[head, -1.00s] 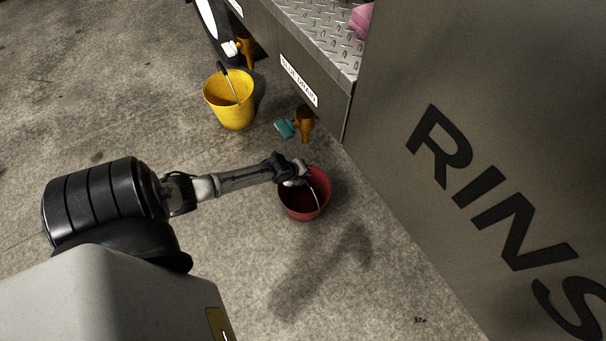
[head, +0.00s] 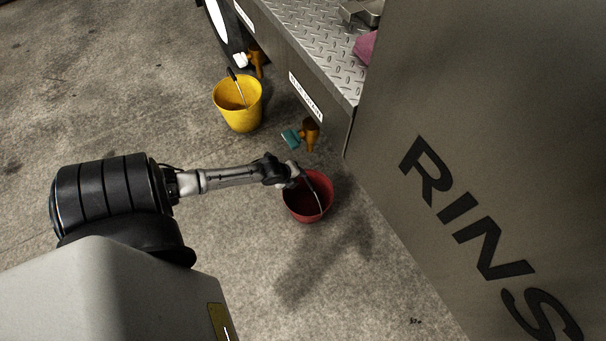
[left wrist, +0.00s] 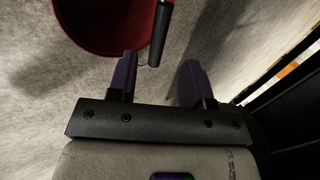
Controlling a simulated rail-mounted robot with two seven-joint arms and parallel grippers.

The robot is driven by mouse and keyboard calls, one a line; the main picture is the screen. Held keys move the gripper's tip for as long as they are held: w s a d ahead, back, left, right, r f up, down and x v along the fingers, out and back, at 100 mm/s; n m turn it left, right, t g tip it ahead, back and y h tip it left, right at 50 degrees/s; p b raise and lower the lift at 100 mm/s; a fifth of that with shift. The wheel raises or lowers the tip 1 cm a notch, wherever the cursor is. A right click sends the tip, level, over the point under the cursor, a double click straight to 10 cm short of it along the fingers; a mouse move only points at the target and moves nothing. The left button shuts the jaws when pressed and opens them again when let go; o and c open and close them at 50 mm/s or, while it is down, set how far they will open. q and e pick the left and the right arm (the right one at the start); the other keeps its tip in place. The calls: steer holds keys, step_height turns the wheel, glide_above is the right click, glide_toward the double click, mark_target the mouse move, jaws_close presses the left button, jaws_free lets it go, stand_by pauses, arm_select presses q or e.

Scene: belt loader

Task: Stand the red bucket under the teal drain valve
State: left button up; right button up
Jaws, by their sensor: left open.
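The red bucket (head: 308,205) stands on the concrete floor in the middle of the head view, its wire handle across its mouth. In the left wrist view the bucket (left wrist: 95,30) is at the top left, with the dark handle grip (left wrist: 161,32) just beyond the fingers. My left gripper (left wrist: 157,82) is open with nothing between its fingers. In the head view my left gripper (head: 293,175) is at the bucket's upper-left rim; its fingertips are hard to make out. The teal drain valve (head: 291,138), on an orange spout, is above the bucket in the picture. My right gripper is not in view.
A yellow bucket (head: 239,104) stands on the floor at upper left, near a white-handled valve (head: 242,60). The loader's grey side panel (head: 480,120) fills the right. A pink thing (head: 366,48) lies on the tread-plate deck (head: 315,40). Floor left and below is clear.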

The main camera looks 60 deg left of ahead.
arm_select(q)
steer(key=s+d+r+n+g+p, duration=0.1)
steer(key=s+d+r+n, duration=0.5)
steer(key=d+r, duration=0.4)
steer(key=s+d+r+n+g, duration=0.2)
steer(key=s+d+r+n, duration=0.4)
steer(key=d+r+n, duration=0.3)
steer(key=d+r, duration=0.2)
steer(key=d, duration=0.2)
steer(key=shift+d+r+h+p, duration=0.15)
steer(key=shift+r+h+p, duration=0.15)
steer(key=shift+p, duration=0.1)
steer(key=shift+o, duration=0.3)
